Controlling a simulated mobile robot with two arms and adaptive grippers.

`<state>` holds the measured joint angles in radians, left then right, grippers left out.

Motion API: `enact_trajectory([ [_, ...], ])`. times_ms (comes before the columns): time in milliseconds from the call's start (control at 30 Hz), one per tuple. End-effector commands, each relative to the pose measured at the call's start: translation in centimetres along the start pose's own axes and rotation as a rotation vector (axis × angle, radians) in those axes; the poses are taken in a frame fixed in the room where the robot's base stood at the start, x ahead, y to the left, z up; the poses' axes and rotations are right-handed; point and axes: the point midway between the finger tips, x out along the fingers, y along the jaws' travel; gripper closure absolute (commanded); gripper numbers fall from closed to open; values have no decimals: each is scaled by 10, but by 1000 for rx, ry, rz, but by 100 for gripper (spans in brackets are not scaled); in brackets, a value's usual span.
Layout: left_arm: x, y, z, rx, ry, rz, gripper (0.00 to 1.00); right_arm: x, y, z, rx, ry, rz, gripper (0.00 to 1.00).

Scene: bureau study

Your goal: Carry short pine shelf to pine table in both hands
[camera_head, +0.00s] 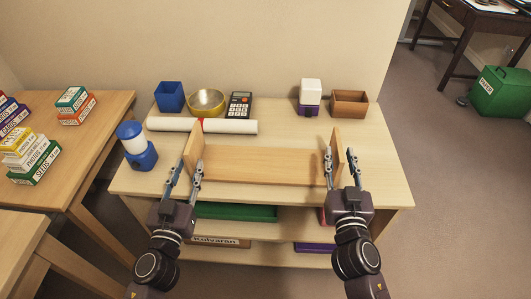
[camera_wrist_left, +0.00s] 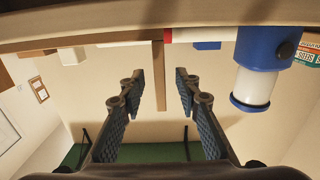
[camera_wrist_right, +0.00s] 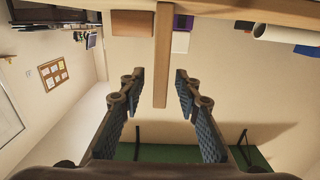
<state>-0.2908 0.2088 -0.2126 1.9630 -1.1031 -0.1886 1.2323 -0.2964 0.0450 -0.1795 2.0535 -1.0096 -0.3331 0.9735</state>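The short pine shelf (camera_head: 265,166) lies on the light wooden table (camera_head: 388,168) in front of me, with an upright board at each end. My left gripper (camera_head: 184,170) is open, its fingers either side of the left end board (camera_wrist_left: 159,80), with gaps showing. My right gripper (camera_head: 341,168) is open in the same way around the right end board (camera_wrist_right: 163,60). Neither gripper visibly squeezes the wood. A second wooden table (camera_head: 88,135) stands at the left, more orange in tone. I cannot tell by name which one is the pine table.
Behind the shelf are a white roll (camera_head: 235,127), a brass bowl (camera_head: 206,101), a calculator (camera_head: 240,103), a blue cup (camera_head: 169,97) and a brown box (camera_head: 350,103). A blue-and-white lantern-like item (camera_head: 137,146) is left of the shelf. Box stacks (camera_head: 30,157) occupy the left table.

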Motion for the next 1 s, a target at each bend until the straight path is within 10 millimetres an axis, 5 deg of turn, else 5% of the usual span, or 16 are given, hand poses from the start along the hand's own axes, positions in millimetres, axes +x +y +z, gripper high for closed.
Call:
enact_trajectory([
  [467, 6, 0, -2, 1, 4, 1, 70, 6, 0, -1, 0, 4, 0, 70],
  [1000, 70, 0, -1, 2, 3, 1, 70, 70, 0, -1, 0, 2, 0, 70],
])
